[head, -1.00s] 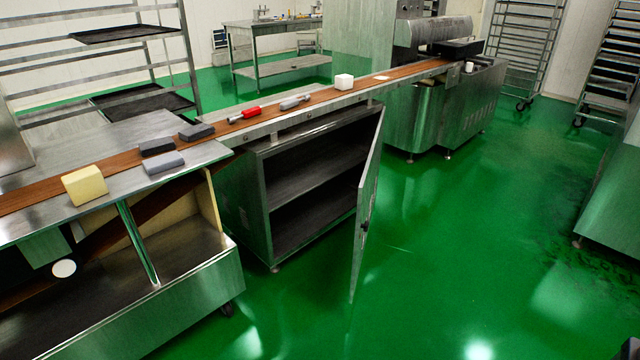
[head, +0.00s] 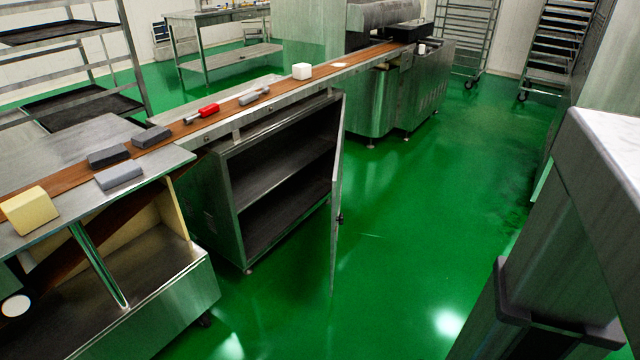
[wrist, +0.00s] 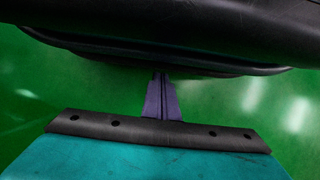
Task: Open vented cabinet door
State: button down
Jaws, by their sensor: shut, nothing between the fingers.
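A steel cabinet (head: 213,205) stands under the conveyor in the head view, with a dark inside and one shelf. Its door (head: 338,165) is hinged at the right side and stands swung well out over the floor. I see the door nearly edge-on, so I cannot tell whether it has vents. A small dark latch (head: 340,218) sits on the door. My gripper (wrist: 161,80) shows in the wrist view, with its fingers together and empty over green floor. It touches no door there. The head view does not show the fingers.
The conveyor (head: 225,118) carries a red-handled tool (head: 207,111), a white block (head: 301,71) and other blocks. A steel machine with vertical slots in its side (head: 432,95) stands behind. Wheeled racks (head: 467,35) line the back. The green floor (head: 415,220) right of the door is clear.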

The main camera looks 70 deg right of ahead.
jog(key=w+d+r+n+p, duration=0.1)
jog(key=w+d+r+p, duration=0.5)
jog(key=w+d+r, duration=0.6)
jog(key=w+d+r+n+t+p, duration=0.1)
jog(key=w+d+r+p, duration=0.15)
jog(key=d+r, duration=0.6)
jog(key=w+d+r+p, duration=0.25)
jog(key=d+r, duration=0.35)
jog(key=d, duration=0.5)
jog(key=s+d+r+p, duration=0.3)
jog(key=s+d+r, duration=0.2)
jog(key=d+r, duration=0.5)
jog(key=s+d+r+p, duration=0.3)
jog(key=s+d+r, duration=0.2)
jog(key=d+r, duration=0.6)
jog(key=s+d+r+n+h+p, duration=0.1)
jog(key=s+d+r+p, duration=0.2)
jog(key=d+r, duration=0.7)
notch_tip(320, 180, up, 2)
jog(key=s, duration=0.2)
jog(key=shift+s+d, duration=0.25)
jog(key=shift+s, duration=0.15)
jog(key=shift+f, duration=0.1)
